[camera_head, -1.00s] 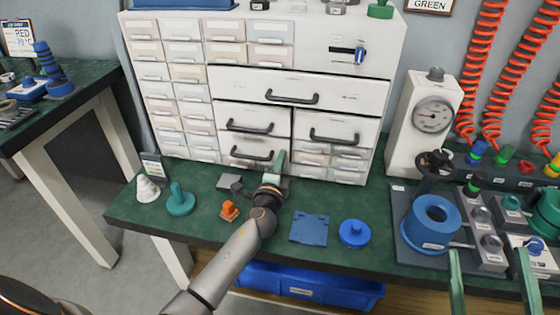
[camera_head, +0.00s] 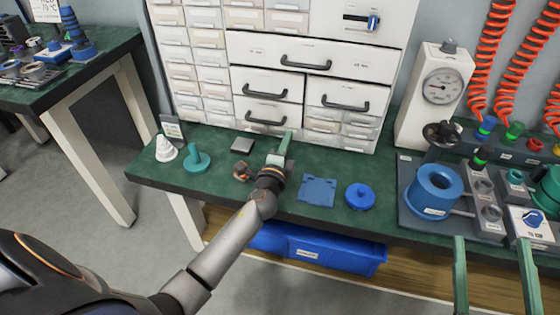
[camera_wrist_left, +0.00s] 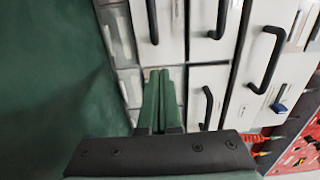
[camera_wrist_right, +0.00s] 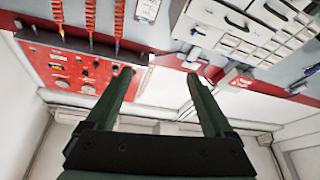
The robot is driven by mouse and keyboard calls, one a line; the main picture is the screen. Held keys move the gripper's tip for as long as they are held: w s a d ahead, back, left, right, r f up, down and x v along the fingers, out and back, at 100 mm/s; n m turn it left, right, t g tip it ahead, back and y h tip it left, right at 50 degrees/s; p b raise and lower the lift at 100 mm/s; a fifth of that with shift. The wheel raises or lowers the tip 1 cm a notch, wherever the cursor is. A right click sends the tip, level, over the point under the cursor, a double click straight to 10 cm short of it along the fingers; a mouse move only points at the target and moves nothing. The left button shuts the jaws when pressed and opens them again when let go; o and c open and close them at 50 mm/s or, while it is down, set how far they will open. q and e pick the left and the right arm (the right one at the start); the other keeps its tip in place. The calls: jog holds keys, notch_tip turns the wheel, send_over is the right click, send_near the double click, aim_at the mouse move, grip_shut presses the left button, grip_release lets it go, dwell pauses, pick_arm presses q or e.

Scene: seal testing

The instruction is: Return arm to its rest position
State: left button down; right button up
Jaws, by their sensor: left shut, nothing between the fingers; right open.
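My left gripper (camera_head: 283,147) is in the head view, above the green bench in front of the drawer cabinet. It is shut and empty. In the left wrist view its two green fingers (camera_wrist_left: 160,75) lie together, pointing at the cabinet drawers. My right gripper (camera_head: 492,245) is at the lower right of the head view, in front of the bench edge. Its fingers are apart and empty. In the right wrist view the fingers (camera_wrist_right: 158,80) spread wide, with nothing between them.
The drawer cabinet (camera_head: 318,49) stands behind my left gripper. The bench holds a teal knob part (camera_head: 197,160), a white cone (camera_head: 165,150), a blue cloth (camera_head: 318,190), a blue disc (camera_head: 360,196), a gauge stand (camera_head: 432,95) and a blue ring (camera_head: 434,190). A blue bin (camera_head: 320,250) sits below.

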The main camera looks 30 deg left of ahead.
pick_arm(q)
jog(key=v, duration=0.5)
jog(key=shift+s+f, duration=0.1)
jog(key=shift+s, duration=0.3)
jog(key=shift+s+d, duration=0.2)
jog(key=shift+s, duration=0.4)
jog(key=s+d+r+n+t+h+p, duration=0.2)
jog(key=s+d+r+n+h, duration=0.8)
jog(key=s+d+r, duration=0.4)
jog(key=s+a+f+n+g+y+p, duration=0.3)
jog(key=s+f+g+p, duration=0.7)
jog(key=p, duration=1.2)
jog(key=shift+a+f+y, duration=0.25)
jog(key=shift+a+y, duration=0.05)
jog(key=shift+a, duration=0.25)
pick_arm(e)
jog(key=s+d+f+m+g+h, duration=0.2)
jog(key=s+f+m+g+h, duration=0.3)
jog(key=f+g, duration=0.6)
jog(key=s+f, duration=0.1)
jog(key=s, duration=0.1)
jog(key=shift+s+d+g+h, duration=0.3)
jog(key=shift+s+d, duration=0.1)
